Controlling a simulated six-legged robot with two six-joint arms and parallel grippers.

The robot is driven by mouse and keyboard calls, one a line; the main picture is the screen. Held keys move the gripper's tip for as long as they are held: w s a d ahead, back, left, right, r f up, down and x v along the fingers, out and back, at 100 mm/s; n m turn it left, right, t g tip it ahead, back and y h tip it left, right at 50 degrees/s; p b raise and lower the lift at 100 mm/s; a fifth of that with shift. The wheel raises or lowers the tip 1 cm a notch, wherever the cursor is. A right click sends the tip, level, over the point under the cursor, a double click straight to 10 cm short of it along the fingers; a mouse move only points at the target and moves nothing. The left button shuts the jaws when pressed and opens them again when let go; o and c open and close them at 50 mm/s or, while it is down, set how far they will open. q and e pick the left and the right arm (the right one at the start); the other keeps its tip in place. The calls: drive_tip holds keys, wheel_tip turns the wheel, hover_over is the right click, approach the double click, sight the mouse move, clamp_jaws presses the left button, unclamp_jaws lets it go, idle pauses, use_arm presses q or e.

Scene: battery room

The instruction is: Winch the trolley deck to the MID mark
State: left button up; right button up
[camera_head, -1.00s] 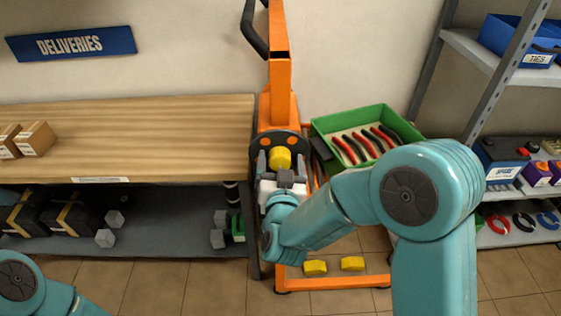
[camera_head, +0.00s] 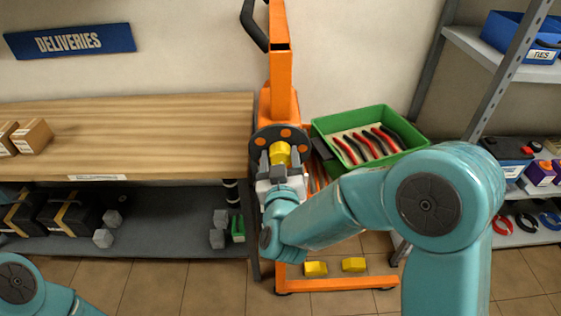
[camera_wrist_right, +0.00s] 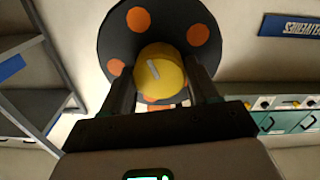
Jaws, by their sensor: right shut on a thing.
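The trolley is an orange frame with an upright mast (camera_head: 280,75) and a low base (camera_head: 335,286) on the floor. A dark winch wheel with orange spots (camera_head: 262,140) sits on the mast and carries a yellow knob (camera_head: 281,153). My right gripper (camera_head: 279,162) is shut on the yellow knob. In the right wrist view the knob (camera_wrist_right: 160,78) sits between the two dark fingers, with the wheel (camera_wrist_right: 118,40) behind it. The MID mark cannot be made out. My arm hides part of the trolley. Of my left arm only a link shows at lower left; its gripper is out of view.
A wooden bench (camera_head: 170,130) stands left of the trolley, with boxes (camera_head: 32,136) on it and a dark shelf below. A green tray (camera_head: 355,115) of red and black cables is right of the mast. A grey shelving rack (camera_head: 490,95) stands at right.

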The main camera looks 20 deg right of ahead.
drive_tip(key=shift+r+n, duration=0.1)
drive_tip(key=shift+n, duration=1.1)
drive_tip(key=o, duration=1)
